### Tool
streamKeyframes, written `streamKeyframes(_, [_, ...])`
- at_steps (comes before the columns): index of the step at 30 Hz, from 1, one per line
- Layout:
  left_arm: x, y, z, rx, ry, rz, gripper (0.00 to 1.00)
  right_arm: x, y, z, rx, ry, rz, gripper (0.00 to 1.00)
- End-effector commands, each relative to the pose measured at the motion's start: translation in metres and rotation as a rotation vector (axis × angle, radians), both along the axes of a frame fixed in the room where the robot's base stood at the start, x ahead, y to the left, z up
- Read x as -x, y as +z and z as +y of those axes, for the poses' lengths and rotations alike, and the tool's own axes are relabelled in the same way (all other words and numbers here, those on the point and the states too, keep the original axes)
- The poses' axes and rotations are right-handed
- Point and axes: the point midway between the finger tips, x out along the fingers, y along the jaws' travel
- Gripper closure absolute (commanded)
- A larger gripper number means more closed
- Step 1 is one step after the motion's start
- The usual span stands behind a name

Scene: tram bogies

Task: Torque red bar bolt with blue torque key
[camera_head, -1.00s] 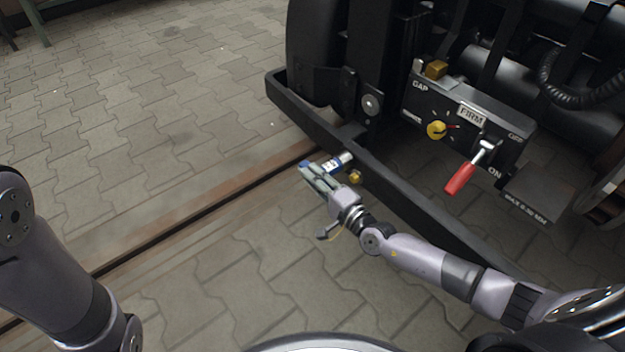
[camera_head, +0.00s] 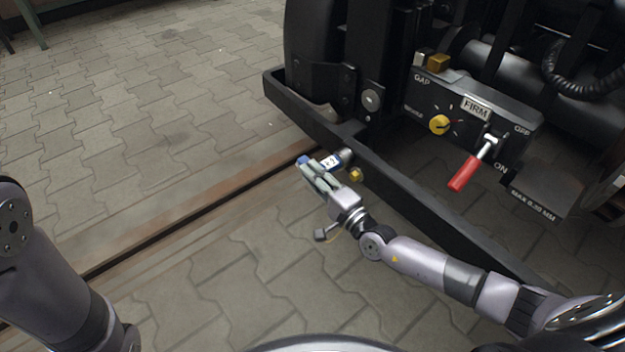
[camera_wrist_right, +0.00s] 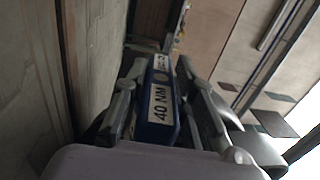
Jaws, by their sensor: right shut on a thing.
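The blue torque key (camera_head: 331,161) is in my right gripper (camera_head: 312,172), beside the long black beam of the bogie. Its metal end meets or nearly meets the beam; I cannot tell if it sits on a bolt. In the right wrist view, the key (camera_wrist_right: 161,100) carries a white "40 NM" label and lies between the two fingers (camera_wrist_right: 152,85). A brass-coloured bolt head (camera_head: 355,175) shows just below the key's end. No red bar is clearly visible there. My left arm shows at the left edge, but its gripper is out of frame.
The black beam (camera_head: 430,215) runs diagonally beside my right arm. Behind it is a panel (camera_head: 425,105) with a yellow knob (camera_head: 440,124) and a red-handled lever (camera_head: 468,171). A rail (camera_head: 200,215) crosses the paved floor. Open floor lies left.

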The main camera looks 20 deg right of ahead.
Motion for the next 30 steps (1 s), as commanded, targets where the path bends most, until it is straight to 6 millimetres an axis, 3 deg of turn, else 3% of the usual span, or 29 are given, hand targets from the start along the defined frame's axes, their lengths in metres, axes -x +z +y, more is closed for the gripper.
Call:
streamKeyframes(6, [-0.0001, -0.0106, -0.0001, 0.0, 0.0, 0.0, 0.61, -0.0005, -0.0001, -0.0005, -0.018, 0.0, -0.055, 1.0])
streamKeyframes(19, [-0.0001, -0.0108, -0.0001, 0.0, 0.0, 0.0, 0.61, -0.0008, 0.0016, -0.0006, -0.025, -0.002, -0.076, 1.0])
streamKeyframes(30, [-0.0001, -0.0126, -0.0001, 0.0, -0.001, 0.0, 0.61, -0.0005, 0.0015, 0.0001, -0.082, 0.001, -0.231, 1.0])
